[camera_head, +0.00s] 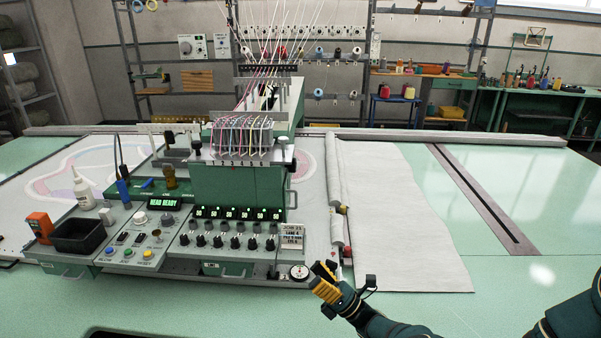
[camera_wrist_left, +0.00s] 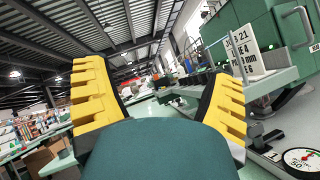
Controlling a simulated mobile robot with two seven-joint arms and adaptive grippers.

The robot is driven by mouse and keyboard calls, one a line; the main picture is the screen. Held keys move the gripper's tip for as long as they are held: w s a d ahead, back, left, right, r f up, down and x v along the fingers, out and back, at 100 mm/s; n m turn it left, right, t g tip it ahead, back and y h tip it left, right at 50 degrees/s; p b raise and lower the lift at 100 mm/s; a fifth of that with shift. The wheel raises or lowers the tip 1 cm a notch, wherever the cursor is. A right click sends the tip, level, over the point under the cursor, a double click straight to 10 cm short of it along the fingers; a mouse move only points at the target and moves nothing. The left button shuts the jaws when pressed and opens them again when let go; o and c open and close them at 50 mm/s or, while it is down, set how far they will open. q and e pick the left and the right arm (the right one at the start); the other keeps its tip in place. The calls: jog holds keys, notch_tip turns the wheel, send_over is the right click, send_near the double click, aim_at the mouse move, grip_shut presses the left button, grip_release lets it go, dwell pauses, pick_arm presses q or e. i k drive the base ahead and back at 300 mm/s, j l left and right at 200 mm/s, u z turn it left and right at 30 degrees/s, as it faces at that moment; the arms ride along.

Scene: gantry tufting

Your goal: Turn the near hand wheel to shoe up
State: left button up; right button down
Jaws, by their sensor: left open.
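My left gripper (camera_head: 325,281) is just right of the tufting head's front right corner in the head view, with its arm running to the lower right. In the left wrist view its yellow-and-black fingers (camera_wrist_left: 160,88) stand wide apart with nothing between them. A small round dial (camera_head: 299,272) sits at the machine's front right corner, just left of the gripper. In the left wrist view this dial (camera_wrist_left: 301,159) has coloured sectors and lies beyond the right finger. I cannot clearly make out the near hand wheel or its setting. My right gripper is not in view.
The control panel (camera_head: 152,236) shows "HEAD READY". A job card (camera_head: 292,236) stands above the dial. A pale fabric roll (camera_head: 334,180) and sheet (camera_head: 400,220) lie close behind and right of the gripper.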

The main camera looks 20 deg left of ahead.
aim_at(292, 168)
jog(key=i+j, duration=0.15)
jog(key=i, duration=0.4)
jog(key=i+j, duration=0.15)
jog(key=i, duration=0.4)
